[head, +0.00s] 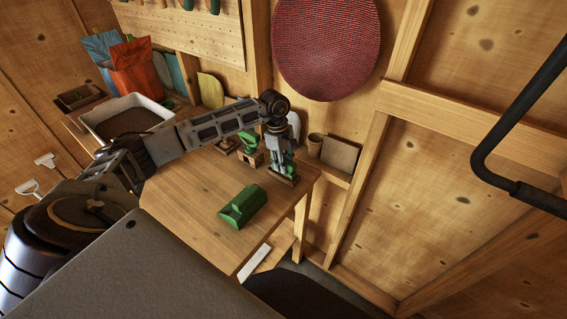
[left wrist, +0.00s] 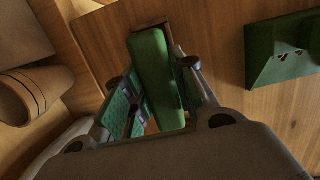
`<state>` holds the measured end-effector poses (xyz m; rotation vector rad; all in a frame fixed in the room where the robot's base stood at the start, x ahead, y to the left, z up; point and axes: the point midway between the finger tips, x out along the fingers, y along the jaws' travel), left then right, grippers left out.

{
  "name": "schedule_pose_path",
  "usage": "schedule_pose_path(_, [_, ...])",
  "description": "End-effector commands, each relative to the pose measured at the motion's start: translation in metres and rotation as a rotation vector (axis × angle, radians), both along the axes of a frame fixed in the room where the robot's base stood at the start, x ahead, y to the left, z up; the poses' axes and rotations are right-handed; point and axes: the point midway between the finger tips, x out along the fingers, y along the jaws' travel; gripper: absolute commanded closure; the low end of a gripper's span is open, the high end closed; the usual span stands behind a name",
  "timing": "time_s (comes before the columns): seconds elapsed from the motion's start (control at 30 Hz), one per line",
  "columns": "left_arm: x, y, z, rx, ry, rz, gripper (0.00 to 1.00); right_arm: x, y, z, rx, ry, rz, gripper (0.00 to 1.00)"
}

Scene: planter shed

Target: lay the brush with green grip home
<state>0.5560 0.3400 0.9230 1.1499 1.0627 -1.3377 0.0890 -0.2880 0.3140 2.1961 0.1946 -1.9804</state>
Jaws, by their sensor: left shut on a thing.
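My left gripper (head: 284,163) points down over the far right corner of the wooden table and is shut on the brush with green grip (head: 290,158). In the left wrist view the fingers of my left gripper (left wrist: 150,100) stand on either side of the long green grip (left wrist: 156,70). A brown part shows at the brush's far end. Whether the brush touches the table, I cannot tell. A green block-like thing with sloped sides (head: 242,206) lies on the table, apart from the gripper; it also shows in the left wrist view (left wrist: 284,52). My right gripper is not in view.
A small wooden block with a green thing on it (head: 250,157) stands left of the gripper. A pot (head: 314,144) and a flat brown box-like thing (head: 339,154) stand beyond the table corner. A white tray (head: 120,118) is at the back left. The table's middle is clear.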

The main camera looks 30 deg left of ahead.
Motion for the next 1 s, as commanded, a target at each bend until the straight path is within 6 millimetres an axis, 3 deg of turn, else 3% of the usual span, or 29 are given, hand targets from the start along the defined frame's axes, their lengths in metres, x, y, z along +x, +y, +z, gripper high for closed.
schedule_pose_path(0.13, [0.000,0.000,-0.002,0.000,-0.001,0.000,1.00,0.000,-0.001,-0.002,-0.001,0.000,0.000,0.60])
schedule_pose_path(0.17, [0.000,0.000,-0.001,0.000,-0.001,0.000,0.70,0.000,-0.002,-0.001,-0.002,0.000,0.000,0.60])
schedule_pose_path(0.33, [0.000,0.000,-0.001,0.000,0.000,0.000,0.48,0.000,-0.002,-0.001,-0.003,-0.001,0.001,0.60])
schedule_pose_path(0.77, [0.000,0.000,0.001,0.000,0.000,0.000,0.48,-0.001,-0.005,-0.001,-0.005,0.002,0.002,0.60])
schedule_pose_path(1.0, [0.001,0.003,0.019,0.000,-0.002,0.000,0.48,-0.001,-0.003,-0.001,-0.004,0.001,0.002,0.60])
